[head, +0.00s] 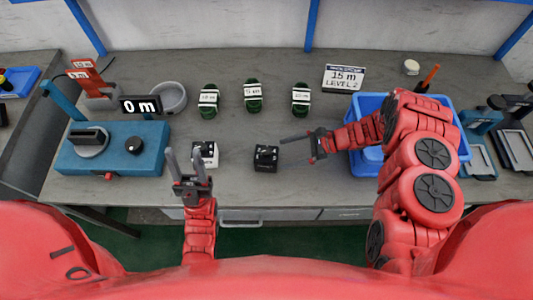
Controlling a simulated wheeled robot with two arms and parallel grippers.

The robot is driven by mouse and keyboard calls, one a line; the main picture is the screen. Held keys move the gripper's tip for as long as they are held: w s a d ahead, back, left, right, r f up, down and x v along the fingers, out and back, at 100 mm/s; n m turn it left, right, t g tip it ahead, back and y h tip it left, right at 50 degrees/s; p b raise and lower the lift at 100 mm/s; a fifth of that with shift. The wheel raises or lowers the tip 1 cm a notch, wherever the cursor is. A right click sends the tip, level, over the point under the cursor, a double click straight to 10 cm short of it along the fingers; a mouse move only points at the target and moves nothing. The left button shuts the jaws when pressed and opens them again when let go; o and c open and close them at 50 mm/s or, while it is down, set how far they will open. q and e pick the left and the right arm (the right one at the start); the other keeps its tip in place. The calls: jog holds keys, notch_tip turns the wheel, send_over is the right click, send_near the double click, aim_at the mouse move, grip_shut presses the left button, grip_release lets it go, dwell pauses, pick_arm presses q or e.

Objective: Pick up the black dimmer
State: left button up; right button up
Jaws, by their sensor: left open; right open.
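The black dimmer is most likely the small black block (266,158) lying on the grey workbench near its front edge. A second small block, white with a black top (205,154), stands to its left. My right gripper (296,151) is open, with its fingers pointing left, just to the right of the black block and apart from it. My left gripper (186,162) is open and empty, pointing away from me, just left of the white-and-black block. Nothing is between the fingers of either gripper.
A teal machine (112,160) with a "0 m" display (141,105) stands at the left. Several green coils stand at the back, including one in the middle (253,98). A sign (344,77) is behind. A blue bin (366,105) sits partly behind my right arm. The bench centre is clear.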

aim_at(271, 157)
jog(key=shift+s+a+f, duration=0.2)
jog(key=shift+a+f, duration=0.1)
jog(key=shift+a, duration=0.45)
jog(key=shift+a+f+p, duration=0.25)
jog(key=shift+a+p, duration=0.35)
jog(key=shift+p, duration=0.25)
jog(key=p+x, duration=0.1)
jog(key=x, duration=0.2)
jog(key=shift+f, duration=0.15)
jog(key=shift+a+f, duration=0.15)
jog(key=shift+a, duration=0.1)
jog(key=shift+w, duration=0.1)
jog(key=c, duration=1.3)
jog(key=shift+o, duration=0.2)
